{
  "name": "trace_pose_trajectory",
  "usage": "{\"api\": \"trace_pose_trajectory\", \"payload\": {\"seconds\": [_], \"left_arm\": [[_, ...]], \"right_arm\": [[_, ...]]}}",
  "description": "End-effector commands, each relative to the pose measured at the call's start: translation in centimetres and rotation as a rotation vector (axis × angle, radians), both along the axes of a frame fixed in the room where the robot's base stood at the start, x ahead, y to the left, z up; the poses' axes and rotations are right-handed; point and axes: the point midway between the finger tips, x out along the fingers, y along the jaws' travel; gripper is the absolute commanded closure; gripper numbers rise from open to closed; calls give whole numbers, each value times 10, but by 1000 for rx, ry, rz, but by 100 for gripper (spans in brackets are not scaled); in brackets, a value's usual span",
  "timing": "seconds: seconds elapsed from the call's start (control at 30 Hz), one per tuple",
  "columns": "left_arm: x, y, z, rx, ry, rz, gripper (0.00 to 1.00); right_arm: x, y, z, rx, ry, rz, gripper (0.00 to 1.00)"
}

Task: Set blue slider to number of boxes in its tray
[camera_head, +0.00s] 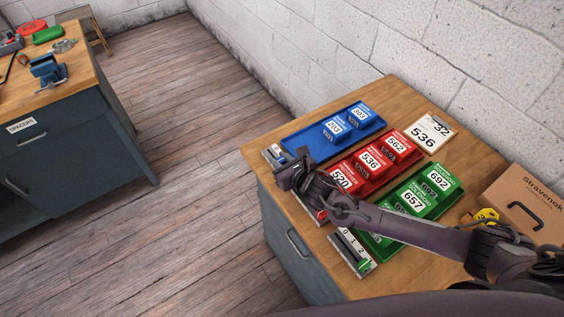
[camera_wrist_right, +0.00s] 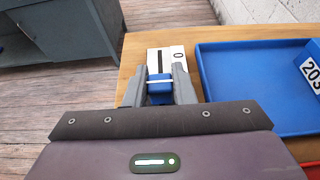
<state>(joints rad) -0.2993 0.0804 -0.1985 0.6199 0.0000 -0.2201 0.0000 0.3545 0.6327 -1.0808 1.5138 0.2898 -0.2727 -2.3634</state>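The blue tray (camera_head: 309,146) lies at the back left of the workbench and holds two blue boxes, a nearer one (camera_head: 333,128) and a farther one (camera_head: 359,115). The blue slider's scale plate (camera_head: 272,153) is at the tray's left end. In the right wrist view, the plate (camera_wrist_right: 156,54) shows a "0", and the blue slider knob (camera_wrist_right: 159,94) sits between my right gripper's fingers (camera_wrist_right: 159,82), with no clear gap on either side. In the head view, my right gripper (camera_head: 284,174) partly hides the slider. My left gripper is out of view.
A red tray (camera_head: 400,163) and a green tray (camera_head: 440,208) with boxes lie alongside. The green slider (camera_head: 352,252) is at the front edge. A number card (camera_head: 430,132) and a cardboard box (camera_head: 530,205) are to the right. Another bench (camera_head: 70,95) stands at left.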

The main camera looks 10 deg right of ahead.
Motion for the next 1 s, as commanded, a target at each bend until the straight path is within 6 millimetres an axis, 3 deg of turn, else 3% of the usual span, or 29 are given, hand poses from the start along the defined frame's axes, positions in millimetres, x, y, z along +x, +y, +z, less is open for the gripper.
{"api": "trace_pose_trajectory", "payload": {"seconds": [0.17, 0.47, 1.0], "left_arm": [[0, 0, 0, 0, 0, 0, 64], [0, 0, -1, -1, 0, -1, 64], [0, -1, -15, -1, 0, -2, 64]], "right_arm": [[0, 0, 0, 0, 1, 0, 56], [-2, -1, 0, 0, 1, 0, 56], [-61, -26, 25, -2, 1, -1, 56]]}}
